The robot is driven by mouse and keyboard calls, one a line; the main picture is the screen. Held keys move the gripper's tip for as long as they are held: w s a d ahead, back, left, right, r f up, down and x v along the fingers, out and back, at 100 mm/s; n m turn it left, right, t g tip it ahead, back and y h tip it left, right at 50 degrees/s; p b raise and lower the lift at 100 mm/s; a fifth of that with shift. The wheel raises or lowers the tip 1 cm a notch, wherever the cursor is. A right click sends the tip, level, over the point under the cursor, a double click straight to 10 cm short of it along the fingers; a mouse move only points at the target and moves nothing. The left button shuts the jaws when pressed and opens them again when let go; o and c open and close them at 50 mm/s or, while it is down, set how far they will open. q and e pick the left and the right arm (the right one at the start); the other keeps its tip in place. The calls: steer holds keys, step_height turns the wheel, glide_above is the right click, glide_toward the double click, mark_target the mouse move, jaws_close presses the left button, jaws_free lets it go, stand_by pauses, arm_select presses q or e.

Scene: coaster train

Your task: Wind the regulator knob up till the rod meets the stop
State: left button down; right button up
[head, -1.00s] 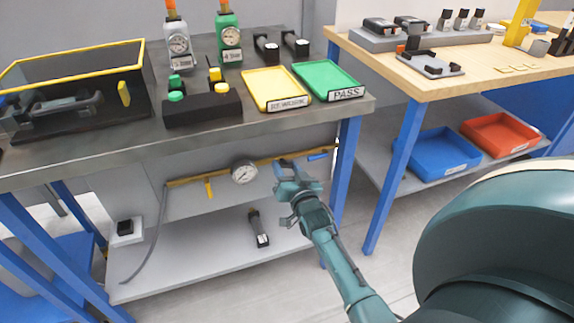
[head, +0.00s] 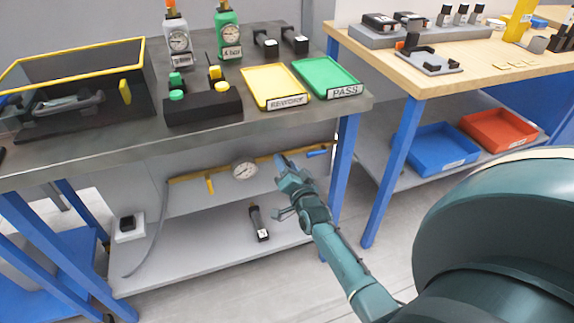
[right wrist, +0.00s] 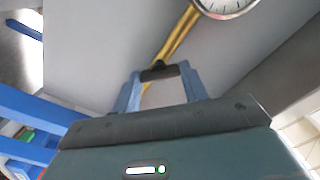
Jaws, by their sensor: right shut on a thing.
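The brass pipe (head: 220,175) runs under the steel bench with a round dial gauge (head: 244,171) on it. My right gripper (head: 283,162) is at the pipe, just right of the gauge. The gauge shows in part at the top of that view. The gripper hides the knob in the head view. I cannot make out the rod or the stop. My left gripper is not in view.
A yellow lever (head: 209,185) hangs from the pipe and a blue handle (head: 317,153) sits at its right end. A black device (head: 259,223) lies on the lower shelf (head: 190,250). The bench's blue leg (head: 344,165) stands close right of my gripper.

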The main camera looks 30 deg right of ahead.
steer(key=shift+r, duration=0.1)
steer(key=o, duration=0.6)
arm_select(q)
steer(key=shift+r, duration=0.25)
arm_select(e)
steer(key=o, duration=0.4)
arm_select(q)
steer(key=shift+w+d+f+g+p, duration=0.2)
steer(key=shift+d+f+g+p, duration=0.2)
steer(key=shift+p, duration=0.5)
arm_select(e)
steer(key=shift+v, duration=6.55)
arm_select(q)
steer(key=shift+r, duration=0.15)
arm_select(e)
steer(key=shift+d, duration=0.1)
